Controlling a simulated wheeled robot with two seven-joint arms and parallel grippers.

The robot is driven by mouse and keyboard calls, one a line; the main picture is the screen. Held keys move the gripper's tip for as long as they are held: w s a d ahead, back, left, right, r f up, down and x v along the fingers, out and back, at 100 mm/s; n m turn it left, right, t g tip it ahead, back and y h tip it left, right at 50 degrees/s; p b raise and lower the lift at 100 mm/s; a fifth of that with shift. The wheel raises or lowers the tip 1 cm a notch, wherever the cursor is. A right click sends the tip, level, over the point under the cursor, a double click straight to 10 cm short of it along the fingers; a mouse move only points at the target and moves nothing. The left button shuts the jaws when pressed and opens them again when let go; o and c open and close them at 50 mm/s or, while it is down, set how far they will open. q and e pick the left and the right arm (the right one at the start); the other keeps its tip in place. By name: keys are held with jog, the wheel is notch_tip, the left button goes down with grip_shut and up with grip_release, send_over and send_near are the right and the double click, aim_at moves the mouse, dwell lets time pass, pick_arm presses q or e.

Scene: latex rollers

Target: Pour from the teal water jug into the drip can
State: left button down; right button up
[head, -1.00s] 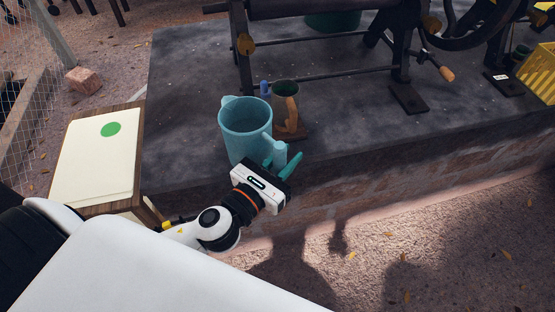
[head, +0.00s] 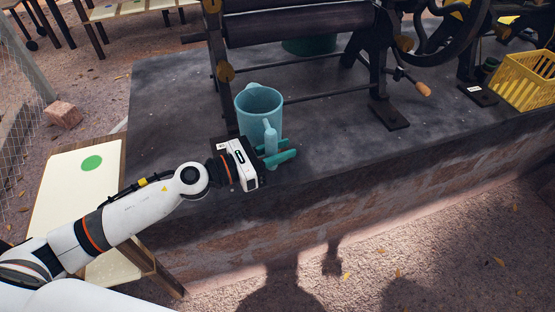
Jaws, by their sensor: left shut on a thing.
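The teal water jug (head: 258,108) stands roughly upright, its open top showing, over the dark slab in the head view. Its handle (head: 270,138) faces me. My left gripper (head: 281,151), with teal fingers, is shut on the jug's handle. I cannot tell how far the jug's base is above the slab. The drip can is not visible now; the jug appears to hide the place where a brown can stood beside it earlier. My right gripper is not in view.
A roller machine (head: 300,25) stands on the slab (head: 340,145) behind the jug. A green tub (head: 308,46) sits under its roller. A yellow crate (head: 525,82) is at the right. A small table with a green dot (head: 92,163) is at the left.

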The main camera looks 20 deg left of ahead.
aim_at(265, 126)
pick_arm(q)
jog(key=w+a+r+m+g+h, duration=0.1)
jog(key=w+a+m+g+h, duration=0.1)
jog(key=g, duration=0.1)
jog(key=w+a+r+m+g+h, duration=0.1)
jog(key=shift+w+a+r+m+g+b, duration=0.3)
jog(key=shift+w+a+r+g, duration=0.05)
jog(key=shift+g, duration=0.05)
jog(key=shift+a+r+m+g, duration=0.2)
jog(key=shift+m+g, duration=0.1)
jog(key=s+r+n+p, duration=0.1)
jog(key=p, duration=0.4)
jog(key=shift+d+n, duration=0.1)
jog(key=shift+n, duration=0.2)
jog(key=shift+n+p, duration=0.3)
jog(key=shift+p, duration=0.4)
jog(key=shift+s+f, duration=0.1)
jog(key=shift+f, duration=0.05)
